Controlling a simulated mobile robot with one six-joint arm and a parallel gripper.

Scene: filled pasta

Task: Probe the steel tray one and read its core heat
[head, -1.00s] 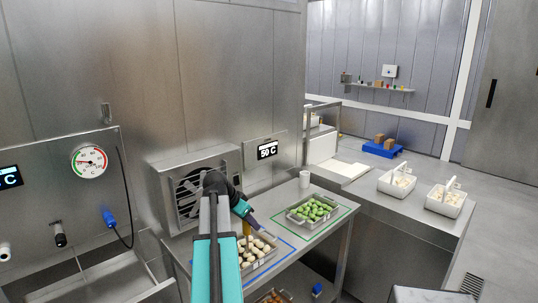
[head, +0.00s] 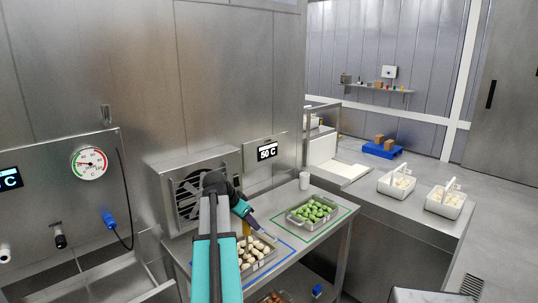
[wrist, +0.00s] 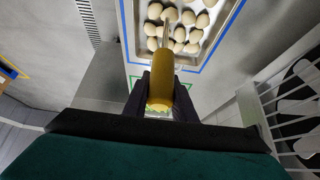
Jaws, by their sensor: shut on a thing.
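My gripper (wrist: 160,88) is shut on the yellow handle of a probe (wrist: 160,72). The probe's thin metal rod points at the pale dumplings (wrist: 178,32) in a steel tray (wrist: 207,52). The rod's end overlaps the dumplings; I cannot tell whether it touches or enters one. In the head view my gripper (head: 256,225) reaches over this tray (head: 262,264), which sits inside a blue outline on the steel table, partly hidden by my arm. A second metal tray (head: 297,222), with green pieces, sits inside a green outline.
Two white carriers (head: 396,186) stand on the right counter. A small yellow thing (head: 247,229) shows beside my arm.

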